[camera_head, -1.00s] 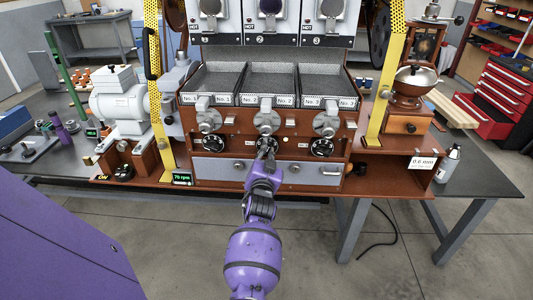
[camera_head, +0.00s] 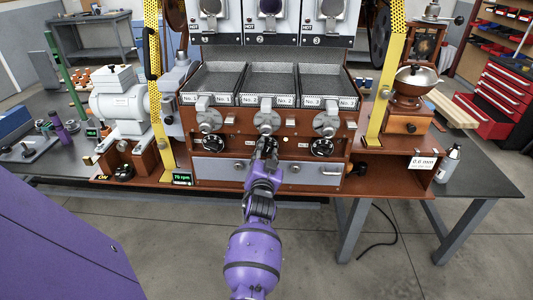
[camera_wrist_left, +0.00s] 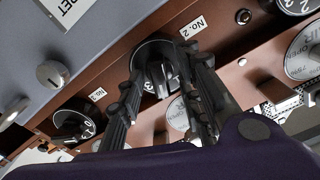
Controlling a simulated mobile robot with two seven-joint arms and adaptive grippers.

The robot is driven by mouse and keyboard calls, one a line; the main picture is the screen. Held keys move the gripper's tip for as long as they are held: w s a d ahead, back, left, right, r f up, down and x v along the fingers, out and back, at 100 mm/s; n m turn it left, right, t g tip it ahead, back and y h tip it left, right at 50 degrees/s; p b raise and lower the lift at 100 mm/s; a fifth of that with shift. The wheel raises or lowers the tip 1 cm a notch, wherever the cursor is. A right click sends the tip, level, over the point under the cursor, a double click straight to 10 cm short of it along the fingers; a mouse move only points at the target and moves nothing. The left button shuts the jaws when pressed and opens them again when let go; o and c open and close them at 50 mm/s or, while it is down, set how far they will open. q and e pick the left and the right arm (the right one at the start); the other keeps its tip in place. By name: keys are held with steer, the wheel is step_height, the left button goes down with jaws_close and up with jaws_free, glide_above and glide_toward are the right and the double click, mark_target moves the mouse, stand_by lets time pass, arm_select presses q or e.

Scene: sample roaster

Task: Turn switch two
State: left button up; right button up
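Switch two is a round black knob (camera_wrist_left: 156,72) beside a "No. 2" label in the left wrist view. In the head view it is the middle of three dials and mostly hidden behind my left gripper. My left gripper (camera_head: 266,148) is at the panel in front of it. In the wrist view its two dark fingers (camera_wrist_left: 165,88) are apart, one on each side of the knob's raised grip. Whether they touch it I cannot tell. My right gripper is in neither view.
Similar black dials sit to the left (camera_head: 213,143) and right (camera_head: 321,147). Round grey lever fittings (camera_head: 266,122) are just above, under three grey trays (camera_head: 270,82). A grey drawer front (camera_head: 312,174) lies below. Yellow posts (camera_head: 386,95) flank the machine.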

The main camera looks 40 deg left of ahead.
arm_select(q)
steer(key=v, duration=1.2)
steer(key=shift+f, duration=0.1)
